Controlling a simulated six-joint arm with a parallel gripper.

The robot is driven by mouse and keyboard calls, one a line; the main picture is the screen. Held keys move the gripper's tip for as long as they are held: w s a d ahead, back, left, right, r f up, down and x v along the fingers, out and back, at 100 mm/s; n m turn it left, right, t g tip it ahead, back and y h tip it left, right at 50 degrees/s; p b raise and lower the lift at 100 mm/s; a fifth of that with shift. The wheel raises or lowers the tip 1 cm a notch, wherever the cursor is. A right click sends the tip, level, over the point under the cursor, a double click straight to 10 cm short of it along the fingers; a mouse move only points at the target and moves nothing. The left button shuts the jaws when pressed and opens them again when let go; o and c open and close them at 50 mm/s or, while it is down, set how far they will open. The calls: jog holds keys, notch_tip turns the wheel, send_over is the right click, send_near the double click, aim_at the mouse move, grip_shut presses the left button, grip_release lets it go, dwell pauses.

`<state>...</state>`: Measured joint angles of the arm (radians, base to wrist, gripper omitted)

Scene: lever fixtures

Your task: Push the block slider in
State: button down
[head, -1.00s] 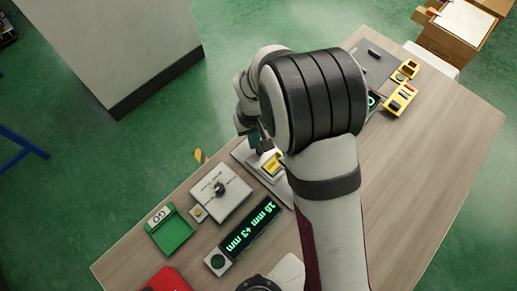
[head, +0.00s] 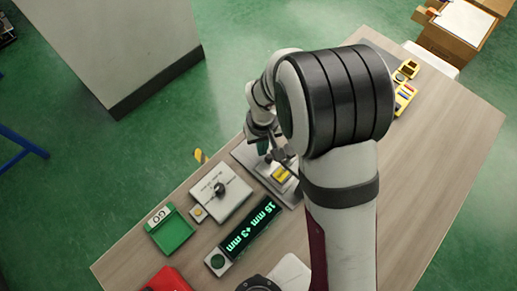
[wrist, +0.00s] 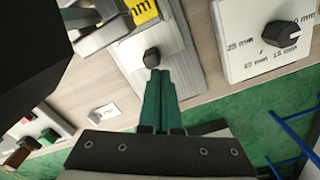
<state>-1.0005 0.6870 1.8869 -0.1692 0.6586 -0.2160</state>
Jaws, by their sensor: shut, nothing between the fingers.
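The slider fixture (head: 243,152) is a grey plate on the table with a yellow-labelled block (head: 281,174) on it. In the wrist view the grey plate (wrist: 185,72) carries a black knob (wrist: 152,57), and the yellow label (wrist: 143,9) shows at the top edge. My gripper has green fingers and is shut and empty. In the wrist view its fingertips (wrist: 159,74) are just below the black knob in the picture; I cannot tell whether they touch it. In the head view my gripper (head: 264,149) is over the fixture, partly hidden by my arm.
A white dial box (head: 222,192) stands left of the fixture; its dial (wrist: 281,34) shows in the wrist view. A green GO tray (head: 172,231), a display reading "15 mm +3 mm" (head: 252,222) and a red object (head: 166,281) are nearby. Yellow holders (head: 404,95) stand far right.

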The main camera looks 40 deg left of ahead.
jog(key=shift+a, duration=0.25)
jog(key=shift+r, duration=0.25)
notch_tip(320, 180, up, 8)
jog(key=shift+f, duration=0.25)
